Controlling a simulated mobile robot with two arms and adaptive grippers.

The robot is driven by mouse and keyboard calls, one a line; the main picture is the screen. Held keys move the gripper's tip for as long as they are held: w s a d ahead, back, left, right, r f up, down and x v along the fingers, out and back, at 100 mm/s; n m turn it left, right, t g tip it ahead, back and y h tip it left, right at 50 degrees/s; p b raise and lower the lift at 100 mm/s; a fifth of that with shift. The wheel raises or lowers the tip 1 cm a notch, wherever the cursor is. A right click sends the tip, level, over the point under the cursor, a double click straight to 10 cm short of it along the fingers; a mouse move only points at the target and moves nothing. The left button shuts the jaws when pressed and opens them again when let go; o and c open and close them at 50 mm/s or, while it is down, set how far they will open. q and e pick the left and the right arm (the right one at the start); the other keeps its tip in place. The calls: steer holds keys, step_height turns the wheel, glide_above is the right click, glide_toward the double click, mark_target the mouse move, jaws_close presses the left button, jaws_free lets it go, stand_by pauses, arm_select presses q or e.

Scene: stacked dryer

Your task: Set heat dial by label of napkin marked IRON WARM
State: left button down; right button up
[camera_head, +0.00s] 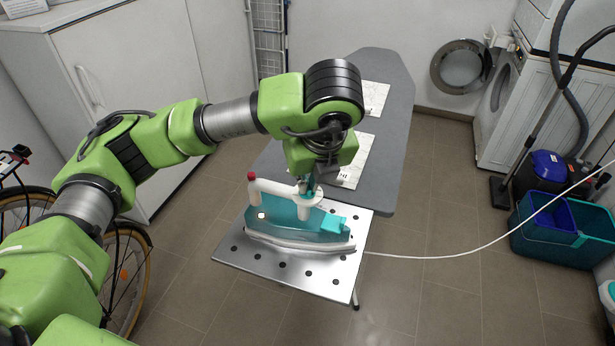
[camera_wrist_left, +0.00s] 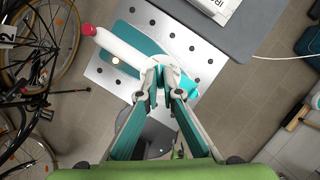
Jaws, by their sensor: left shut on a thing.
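The iron (camera_head: 290,220) is teal with a white handle and a red knob at the handle's end. It rests on the perforated metal plate (camera_head: 235,252), and shows in the wrist view too (camera_wrist_left: 150,45). My left gripper (camera_head: 306,192) points down at the round white heat dial at the handle's end. In the wrist view my left gripper (camera_wrist_left: 166,92) is shut on the dial (camera_wrist_left: 176,76), with the fingertips hiding part of it. Two white napkins (camera_head: 374,97) (camera_head: 354,165) lie on the grey ironing board; their labels are too small to read. My right gripper is not in view.
The ironing board (camera_head: 392,135) extends behind the plate. A white cord (camera_head: 450,253) runs right from the iron. A bicycle (camera_head: 130,270) stands at left beside a white cabinet (camera_head: 130,65). A washer (camera_head: 500,105) with its door open and a teal tub (camera_head: 545,250) are at right.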

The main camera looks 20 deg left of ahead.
arm_select(q)
steer(key=shift+w+r+n+g+y+p, duration=0.1)
steer(key=shift+n+g+y+p, duration=0.25)
steer(key=shift+n, duration=0.85)
steer(key=c, duration=2.2)
jaws_free()
steer(key=v, duration=1.2)
